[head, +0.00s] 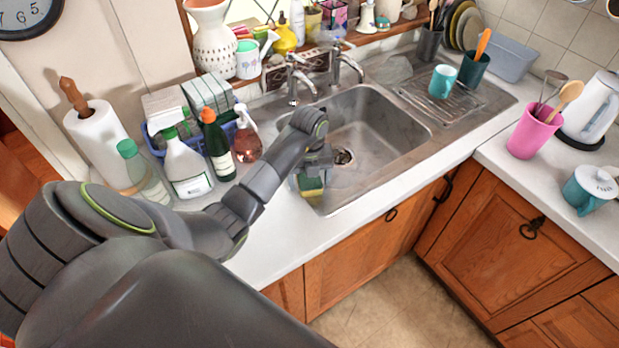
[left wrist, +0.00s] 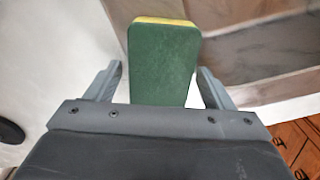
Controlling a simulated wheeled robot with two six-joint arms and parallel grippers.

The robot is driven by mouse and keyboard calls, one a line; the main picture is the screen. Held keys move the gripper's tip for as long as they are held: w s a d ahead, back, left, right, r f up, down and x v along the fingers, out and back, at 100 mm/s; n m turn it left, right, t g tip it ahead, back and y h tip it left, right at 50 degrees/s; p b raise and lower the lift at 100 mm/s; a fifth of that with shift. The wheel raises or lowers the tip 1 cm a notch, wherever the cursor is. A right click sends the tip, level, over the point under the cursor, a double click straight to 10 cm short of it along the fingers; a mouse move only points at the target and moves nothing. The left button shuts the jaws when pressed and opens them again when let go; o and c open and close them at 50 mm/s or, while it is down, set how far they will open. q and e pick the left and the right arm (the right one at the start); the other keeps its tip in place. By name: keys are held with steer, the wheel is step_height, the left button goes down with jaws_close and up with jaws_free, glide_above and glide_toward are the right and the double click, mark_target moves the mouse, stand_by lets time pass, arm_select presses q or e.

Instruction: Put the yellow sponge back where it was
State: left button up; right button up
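The yellow sponge (head: 312,186) has a dark green layer and shows at the left inner edge of the sink. My left gripper (head: 316,165) is directly above it in the head view, pointing down. In the left wrist view the sponge (left wrist: 163,65) turns its green face to the camera, with a yellow strip along its top edge. My right gripper is not in view.
The steel sink (head: 380,132) is otherwise largely empty. Spray bottle (head: 186,165), dark green bottle (head: 217,145) and soap pump (head: 247,138) stand close left of my forearm, before a blue basket (head: 153,145). The tap (head: 347,66) rises behind. Counter in front of the bottles is clear.

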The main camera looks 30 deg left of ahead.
arm_select(q)
steer(key=shift+r, duration=0.1)
steer(key=shift+r, duration=0.55)
step_height(320, 180, up, 4)
steer(key=shift+r, duration=0.1)
step_height(320, 180, up, 7)
steer(key=p, duration=0.7)
